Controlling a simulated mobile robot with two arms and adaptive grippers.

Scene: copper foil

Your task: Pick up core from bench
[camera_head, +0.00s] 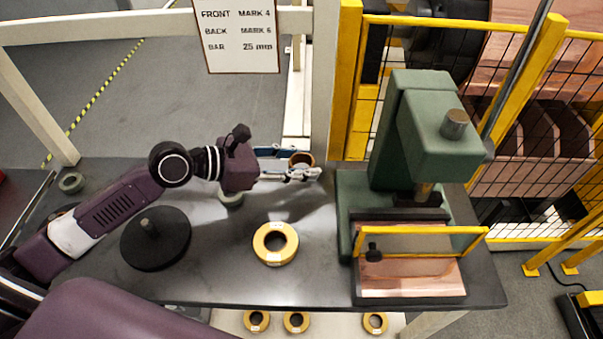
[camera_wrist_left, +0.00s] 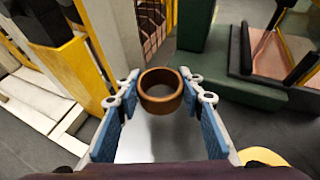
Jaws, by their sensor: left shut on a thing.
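The core, a brown-copper ring (camera_head: 301,159), is at the tips of my left gripper (camera_head: 300,172), near the back edge of the dark bench (camera_head: 330,283). In the left wrist view the core (camera_wrist_left: 161,103) sits upright between the two fingertips of the left gripper (camera_wrist_left: 160,92), its open top showing. The blue-padded fingers are closed on its sides. A shadow lies on the bench in front of the gripper; the exact height of the core above the bench is hard to tell. My right gripper is not in view.
A yellow ring (camera_head: 275,244) lies on the bench, right of a black disc with a post (camera_head: 156,240). A green press (camera_head: 400,140) with a yellow guard bar stands right. A sign (camera_head: 238,35) hangs at the back.

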